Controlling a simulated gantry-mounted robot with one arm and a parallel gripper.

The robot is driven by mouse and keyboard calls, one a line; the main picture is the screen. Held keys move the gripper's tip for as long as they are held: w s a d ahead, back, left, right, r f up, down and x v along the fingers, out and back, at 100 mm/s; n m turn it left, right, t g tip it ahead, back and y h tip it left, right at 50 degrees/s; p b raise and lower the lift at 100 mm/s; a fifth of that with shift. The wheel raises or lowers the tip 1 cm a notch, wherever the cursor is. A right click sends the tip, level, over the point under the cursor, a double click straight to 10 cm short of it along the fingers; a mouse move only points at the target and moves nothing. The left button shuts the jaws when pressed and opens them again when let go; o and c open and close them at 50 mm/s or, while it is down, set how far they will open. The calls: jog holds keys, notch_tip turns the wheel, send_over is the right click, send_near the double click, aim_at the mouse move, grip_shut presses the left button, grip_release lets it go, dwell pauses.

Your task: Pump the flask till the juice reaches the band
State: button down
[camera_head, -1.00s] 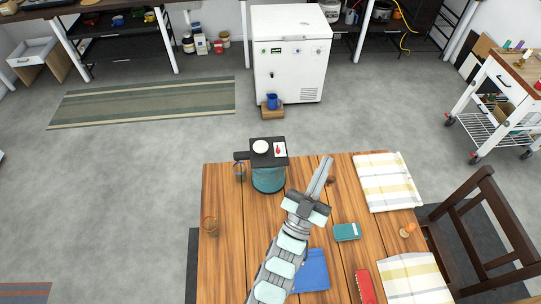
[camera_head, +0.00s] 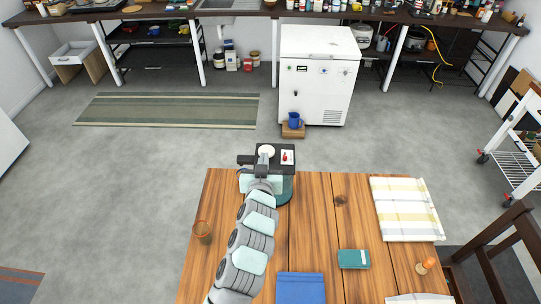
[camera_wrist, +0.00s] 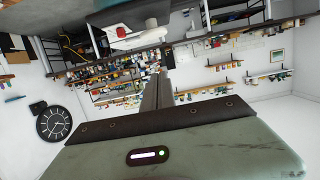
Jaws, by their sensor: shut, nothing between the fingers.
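The flask (camera_head: 285,190) is a teal pump pot with a dark top, standing at the table's far edge. Its top carries a round white button (camera_head: 266,150) and a white label with a red mark (camera_head: 287,157). My gripper (camera_head: 264,157) is shut and empty, its fingertips at the near side of the button; I cannot tell whether they touch it. The wrist view shows the shut fingers (camera_wrist: 157,92) but not the flask. My arm hides most of the area under the spout, so the glass there and its juice level cannot be read.
The wooden table (camera_head: 325,225) holds a teal book (camera_head: 353,259), a blue book (camera_head: 300,288), a striped cloth (camera_head: 405,208) and a small orange-topped item (camera_head: 426,265). A dark chair (camera_head: 495,250) stands at right. A white freezer (camera_head: 318,75) stands beyond, with a blue jug (camera_head: 294,121) before it.

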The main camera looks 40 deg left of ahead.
jog(key=shift+a, duration=0.1)
send_over(266, 150)
jog(key=f+v, duration=0.1)
jog(key=v, duration=0.2)
jog(key=shift+f+p, duration=0.35)
jog(key=shift+f, duration=0.6)
notch_tip(266, 150, down, 3)
jog(key=shift+w+a+f, duration=0.1)
jog(key=shift+w+f, duration=0.05)
jog(key=shift+f, duration=0.45)
